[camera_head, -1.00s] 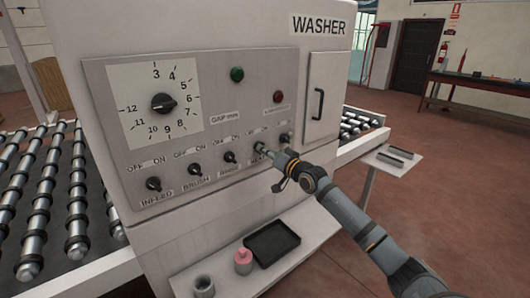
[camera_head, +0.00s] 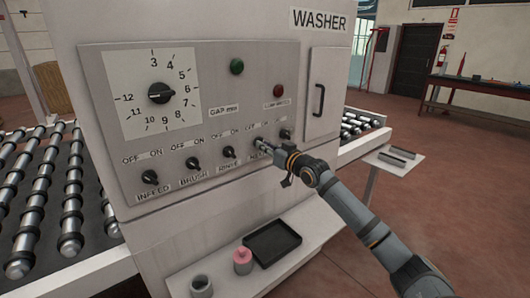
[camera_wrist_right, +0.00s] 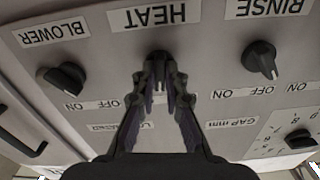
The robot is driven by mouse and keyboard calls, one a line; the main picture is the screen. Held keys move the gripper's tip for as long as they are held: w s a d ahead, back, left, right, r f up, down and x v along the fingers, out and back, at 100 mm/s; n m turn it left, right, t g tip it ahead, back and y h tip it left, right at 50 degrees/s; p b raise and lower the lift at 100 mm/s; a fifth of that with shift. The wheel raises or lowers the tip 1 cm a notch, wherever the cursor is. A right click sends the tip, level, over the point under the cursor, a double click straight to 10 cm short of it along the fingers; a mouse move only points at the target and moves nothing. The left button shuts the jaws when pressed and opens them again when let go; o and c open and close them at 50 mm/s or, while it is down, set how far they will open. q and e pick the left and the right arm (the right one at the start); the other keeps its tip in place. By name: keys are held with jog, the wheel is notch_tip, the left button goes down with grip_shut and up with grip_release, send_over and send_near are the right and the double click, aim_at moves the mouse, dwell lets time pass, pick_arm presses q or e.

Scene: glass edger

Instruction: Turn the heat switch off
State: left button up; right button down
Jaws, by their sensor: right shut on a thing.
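The heat switch is a small black knob above the HEAT label (camera_wrist_right: 148,17) on the washer's grey front panel. In the right wrist view, which shows the labels upside down, the heat switch (camera_wrist_right: 158,58) sits between my right fingertips (camera_wrist_right: 160,82). In the head view my right gripper (camera_head: 264,146) reaches the panel from the right and covers most of that knob. The gripper is shut on the heat switch. The fingers hide part of the knob, so I cannot tell which way it points. My left gripper is not in view.
The rinse switch (camera_wrist_right: 261,58) and blower switch (camera_wrist_right: 65,78) flank the heat switch closely. The washer door handle (camera_head: 319,101) is to the right. A shelf below holds a black tray (camera_head: 273,241) and a pink-topped container (camera_head: 243,262). Roller conveyors stand at both sides.

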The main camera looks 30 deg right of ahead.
jog(key=n+b, duration=0.2)
jog(key=n, duration=0.6)
jog(key=shift+f, duration=0.15)
jog(key=shift+n, duration=0.3)
dwell(0.3)
jog(key=c, duration=1.5)
grip_release()
jog(key=shift+o, duration=0.5)
jog(key=shift+r, duration=0.2)
notch_tip(320, 180, up, 10)
jog(key=shift+f, duration=0.15)
